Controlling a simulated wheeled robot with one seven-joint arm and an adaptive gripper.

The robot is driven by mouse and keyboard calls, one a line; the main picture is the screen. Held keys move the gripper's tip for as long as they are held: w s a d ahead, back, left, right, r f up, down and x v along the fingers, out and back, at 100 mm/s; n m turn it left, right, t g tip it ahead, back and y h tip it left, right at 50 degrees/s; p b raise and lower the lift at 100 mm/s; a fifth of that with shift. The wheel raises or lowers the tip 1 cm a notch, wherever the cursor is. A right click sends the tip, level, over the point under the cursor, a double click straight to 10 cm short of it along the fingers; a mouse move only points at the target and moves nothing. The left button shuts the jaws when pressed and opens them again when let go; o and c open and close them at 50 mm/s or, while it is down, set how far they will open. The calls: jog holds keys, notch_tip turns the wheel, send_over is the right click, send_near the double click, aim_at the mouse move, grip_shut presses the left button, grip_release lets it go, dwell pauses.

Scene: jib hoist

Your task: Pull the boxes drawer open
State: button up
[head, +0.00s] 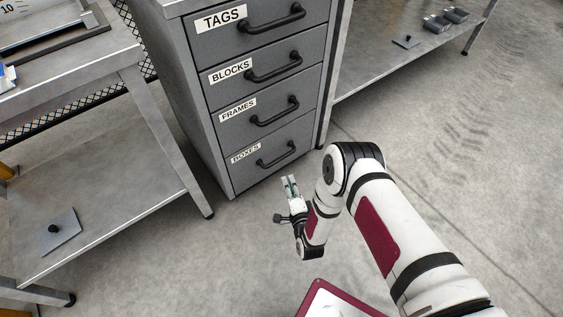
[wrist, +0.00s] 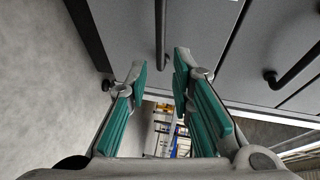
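The boxes drawer (head: 252,172) is the lowest of the grey cabinet, labelled BOXES, and its front is flush with the cabinet. Its dark bar handle (head: 277,155) is bare in the head view. My gripper (head: 290,181) is just below and in front of that handle, pointing toward the cabinet. In the wrist view my gripper (wrist: 161,72) is open, with a gap between its teal pads. A dark handle bar (wrist: 160,35) lines up with that gap, beyond the fingertips; nothing is held. I cannot tell the exact distance to it.
Closed drawers labelled TAGS (head: 268,22), BLOCKS (head: 262,68) and FRAMES (head: 262,112) are stacked above. A metal table (head: 110,150) with a lower shelf stands left. Another low shelf (head: 385,70) is right of the cabinet. The floor before the drawers is clear except for my arm.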

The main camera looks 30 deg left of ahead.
aim_at(280, 158)
jog(key=b+x, duration=0.6)
jog(key=x, duration=0.7)
jog(key=shift+w+a, duration=0.2)
jog(key=shift+w, duration=0.05)
grip_shut()
